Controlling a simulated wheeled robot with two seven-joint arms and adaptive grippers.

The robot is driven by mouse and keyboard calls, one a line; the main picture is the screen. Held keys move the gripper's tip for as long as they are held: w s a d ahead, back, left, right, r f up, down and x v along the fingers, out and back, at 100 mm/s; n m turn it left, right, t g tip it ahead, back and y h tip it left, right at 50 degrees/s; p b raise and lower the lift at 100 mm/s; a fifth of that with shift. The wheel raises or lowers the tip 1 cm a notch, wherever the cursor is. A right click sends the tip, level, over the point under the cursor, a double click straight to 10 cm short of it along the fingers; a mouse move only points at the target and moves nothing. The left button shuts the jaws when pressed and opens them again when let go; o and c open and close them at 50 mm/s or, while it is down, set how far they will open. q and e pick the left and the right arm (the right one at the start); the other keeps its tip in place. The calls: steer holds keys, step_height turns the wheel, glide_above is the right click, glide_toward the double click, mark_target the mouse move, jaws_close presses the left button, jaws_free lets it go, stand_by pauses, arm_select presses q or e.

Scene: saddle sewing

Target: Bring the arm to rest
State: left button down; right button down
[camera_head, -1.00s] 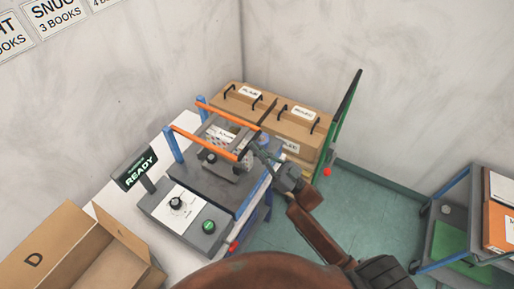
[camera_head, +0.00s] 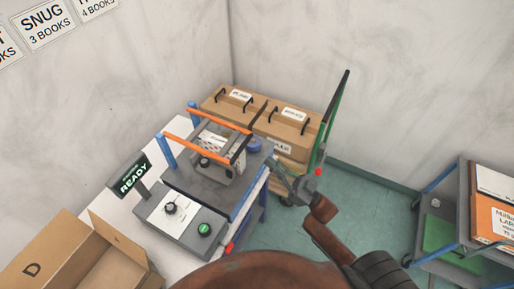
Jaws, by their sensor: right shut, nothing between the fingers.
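My right arm (camera_head: 326,241) comes in from the bottom and reaches up toward the sewing machine. My right gripper (camera_head: 274,166) is shut and empty, just right of the machine's right edge and apart from the orange bars. The machine (camera_head: 185,215) is a grey bench unit with blue posts, two orange bars (camera_head: 205,147) and a metal clamp block (camera_head: 214,171). Its front panel has a black knob (camera_head: 171,208) and a green button (camera_head: 205,229). A small display (camera_head: 132,180) reads "READY". My left gripper is not in view.
Lidded brown boxes (camera_head: 290,117) with black handles stand on a green-framed cart (camera_head: 335,115) behind the machine. An open cardboard box marked D (camera_head: 55,250) is at lower left. A shelf cart (camera_head: 450,240) with folders stands at right. Teal floor (camera_head: 370,200) is clear between.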

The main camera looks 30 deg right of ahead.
steer(key=shift+d+f, duration=0.1)
